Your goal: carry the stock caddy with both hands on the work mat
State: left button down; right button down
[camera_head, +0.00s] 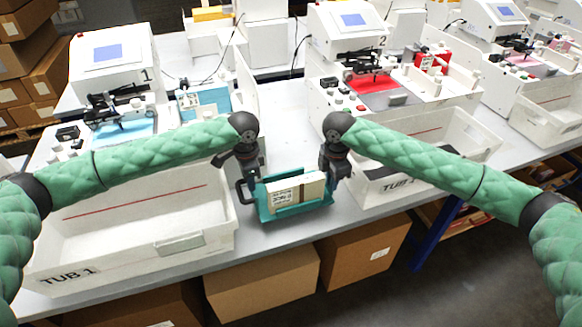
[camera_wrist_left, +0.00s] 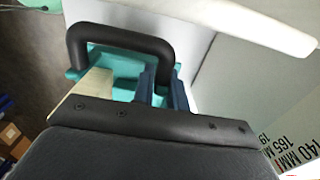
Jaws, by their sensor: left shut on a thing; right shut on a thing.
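The stock caddy (camera_head: 270,213) is a teal open tray with a cream block of stock (camera_head: 297,191) in it. It is between my two grippers near the table's front edge, roughly level. My left gripper (camera_head: 254,186) is shut on its left end, where a black loop handle (camera_head: 241,190) shows. My right gripper (camera_head: 331,176) is shut on its right end, and that handle is mostly hidden. The left wrist view shows the black handle (camera_wrist_left: 122,36) and teal caddy wall (camera_wrist_left: 125,62). I cannot tell whether the caddy touches the table. No work mat is clearly recognisable.
A white bin marked TUB 1 (camera_head: 180,242) stands left of the caddy, and TUB 2 (camera_head: 398,184) stands right. Plotter 1 (camera_head: 112,62) and plotter 2 (camera_head: 350,35) stand behind. Bare grey table (camera_head: 285,150) shows between them. Cardboard boxes (camera_head: 262,282) are below.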

pick_arm(q)
jog(key=shift+r, duration=0.1)
pick_arm(e)
jog(key=shift+r, duration=0.15)
